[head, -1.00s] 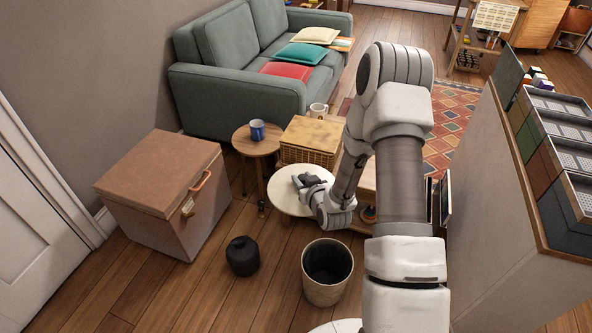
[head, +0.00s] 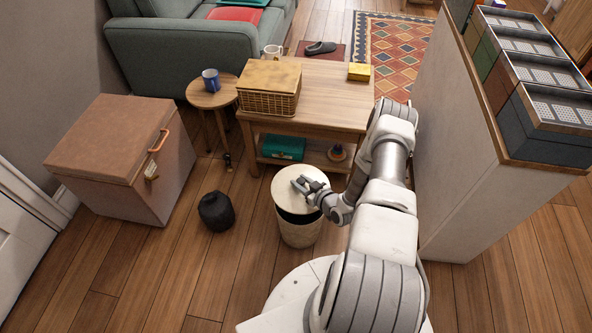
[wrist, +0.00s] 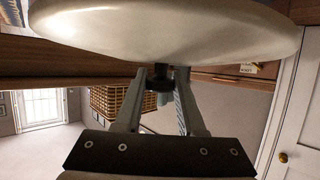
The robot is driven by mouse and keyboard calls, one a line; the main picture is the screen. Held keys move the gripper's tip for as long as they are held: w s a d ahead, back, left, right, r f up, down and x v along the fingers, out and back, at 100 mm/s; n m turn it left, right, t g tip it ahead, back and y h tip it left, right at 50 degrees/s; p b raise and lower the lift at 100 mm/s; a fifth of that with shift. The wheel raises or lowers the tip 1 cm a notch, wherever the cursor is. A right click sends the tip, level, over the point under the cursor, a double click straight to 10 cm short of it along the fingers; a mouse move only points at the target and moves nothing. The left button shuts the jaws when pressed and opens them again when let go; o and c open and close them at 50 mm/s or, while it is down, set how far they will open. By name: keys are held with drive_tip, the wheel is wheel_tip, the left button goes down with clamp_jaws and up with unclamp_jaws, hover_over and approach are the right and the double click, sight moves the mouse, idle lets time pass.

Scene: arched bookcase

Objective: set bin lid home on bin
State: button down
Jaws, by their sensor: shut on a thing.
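The bin lid (head: 290,183) is a round cream disc. My gripper (head: 308,186) is shut on its small dark knob, which shows between the fingers in the wrist view (wrist: 158,82). The lid's pale surface (wrist: 165,30) fills the top of that view. The bin (head: 299,235) is a cream, tapered, open-topped bin standing on the floor. In the head view the lid overlaps the bin's back part, and a dark strip of the bin's inside shows below the lid's front edge. The lid looks raised and off-centre towards the back; the exact gap is unclear.
A wooden table (head: 335,95) with a wicker basket (head: 268,103) stands just behind the bin. A dark round pot (head: 216,211) and a brown chest (head: 110,150) are to the left. A tall shelf unit (head: 455,150) is on the right.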

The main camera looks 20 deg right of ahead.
wheel_tip(320, 180, down, 8)
drive_tip(key=b, duration=0.5)
drive_tip(key=shift+r, duration=0.2)
drive_tip(key=shift+f, duration=0.85)
idle(0.6)
drive_tip(key=shift+c, duration=2.2)
unclamp_jaws()
drive_tip(key=shift+s+r, duration=0.1)
drive_tip(key=shift+s, duration=0.1)
